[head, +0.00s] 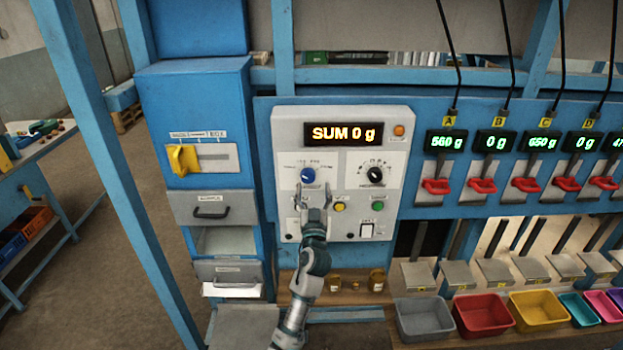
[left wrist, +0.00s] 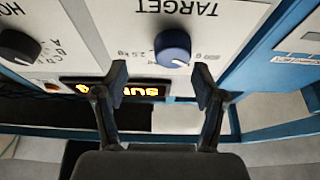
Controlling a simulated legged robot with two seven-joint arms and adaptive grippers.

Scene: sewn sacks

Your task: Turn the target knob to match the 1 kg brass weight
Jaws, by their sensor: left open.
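The blue target knob (head: 307,175) is on the left of the pale control panel (head: 340,122), below the orange display (head: 336,133) reading "SUM 0 g". My left gripper (head: 314,194) is just below the knob, in front of the panel. In the left wrist view the target knob (left wrist: 173,48) lies beyond my open left gripper (left wrist: 159,82), near the right-hand finger, under upside-down "TARGET" lettering. Nothing is between the fingers. Brass weights (head: 376,280) stand on the wooden shelf below; their markings are unreadable. My right gripper is out of view.
A black knob (head: 375,172) is right of the target knob. A yellow button (head: 340,207), a green button (head: 378,206) and a white switch (head: 367,230) sit below. Red levers (head: 436,186) line the right side, above coloured bins (head: 482,314). A blue cabinet (head: 195,100) stands left.

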